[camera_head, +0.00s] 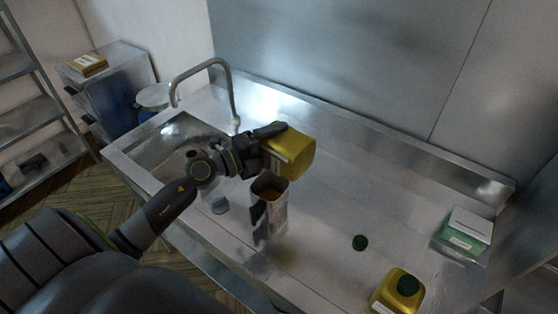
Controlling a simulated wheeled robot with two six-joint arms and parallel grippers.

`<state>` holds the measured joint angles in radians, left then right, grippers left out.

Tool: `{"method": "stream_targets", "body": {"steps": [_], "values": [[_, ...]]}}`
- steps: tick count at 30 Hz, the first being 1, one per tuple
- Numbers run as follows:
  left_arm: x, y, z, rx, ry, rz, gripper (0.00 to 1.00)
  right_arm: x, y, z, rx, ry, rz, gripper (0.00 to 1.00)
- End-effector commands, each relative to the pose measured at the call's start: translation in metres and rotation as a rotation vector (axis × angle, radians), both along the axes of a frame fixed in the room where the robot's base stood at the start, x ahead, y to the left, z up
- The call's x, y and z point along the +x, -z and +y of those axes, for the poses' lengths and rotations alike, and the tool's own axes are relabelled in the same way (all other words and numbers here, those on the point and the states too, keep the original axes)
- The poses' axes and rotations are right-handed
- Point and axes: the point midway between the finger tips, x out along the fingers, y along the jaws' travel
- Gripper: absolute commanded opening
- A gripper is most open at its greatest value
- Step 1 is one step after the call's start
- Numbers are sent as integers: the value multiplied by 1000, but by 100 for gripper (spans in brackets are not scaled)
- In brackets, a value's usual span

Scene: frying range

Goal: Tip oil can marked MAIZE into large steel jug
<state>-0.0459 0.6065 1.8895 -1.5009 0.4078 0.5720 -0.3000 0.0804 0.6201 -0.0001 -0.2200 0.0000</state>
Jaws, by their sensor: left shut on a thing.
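My left gripper (264,143) is shut on a yellow oil can (297,155) and holds it tilted on its side, above and slightly behind the steel jug. Any marking on this can is too small to read. The steel jug (269,215) stands upright on the steel counter, with its open top showing a brownish inside. The can's spout is hidden, and I cannot tell whether oil is flowing. A second yellow can (391,296) with a dark green cap stands at the front right. My right gripper is not in view.
A green and white box (466,231) stands at the right end. A sink (172,146) with a tall tap (233,98) is at the left.

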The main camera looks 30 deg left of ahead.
Motion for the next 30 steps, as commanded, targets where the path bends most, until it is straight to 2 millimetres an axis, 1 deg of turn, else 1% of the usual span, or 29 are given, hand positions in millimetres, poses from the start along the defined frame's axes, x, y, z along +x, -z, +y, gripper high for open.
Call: {"method": "stream_targets", "body": {"steps": [17, 23, 30], "values": [[0, -11, 0, 508, 1, -67, 49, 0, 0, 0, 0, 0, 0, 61], [0, -16, -1, 744, -1, -97, 49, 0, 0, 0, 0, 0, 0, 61], [0, -23, -1, 1092, -2, -141, 49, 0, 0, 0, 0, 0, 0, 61]]}}
